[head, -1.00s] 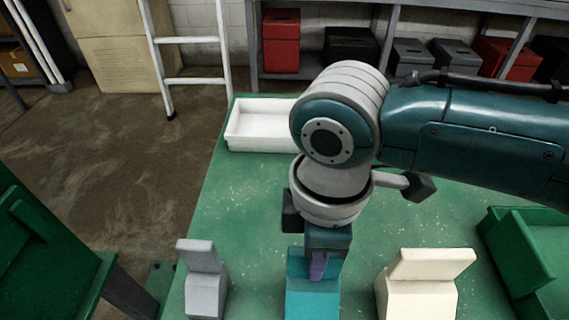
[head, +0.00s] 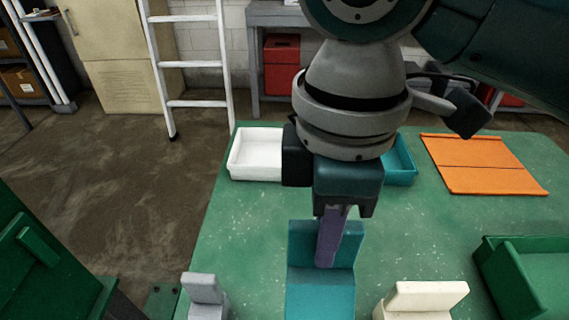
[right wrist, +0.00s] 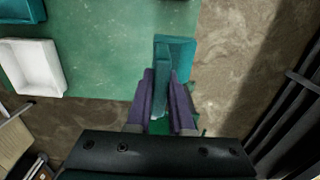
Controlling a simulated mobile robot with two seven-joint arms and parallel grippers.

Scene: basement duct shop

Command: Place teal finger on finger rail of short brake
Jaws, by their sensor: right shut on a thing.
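The teal finger (head: 320,294) is an L-shaped block with an upright back, low centre in the head view. My right gripper (head: 333,238), with purple fingers, is shut on its upright part from above. In the right wrist view the teal finger (right wrist: 176,50) sits between the purple fingers of the right gripper (right wrist: 163,88). It appears held above the green table. A dark green machine (head: 45,255) at the left edge may be the short brake; no finger rail can be made out on it. My left gripper is not in view.
A grey finger (head: 204,290) and a cream finger (head: 425,300) stand either side on the green table (head: 235,225). A green bin (head: 500,268) is at right.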

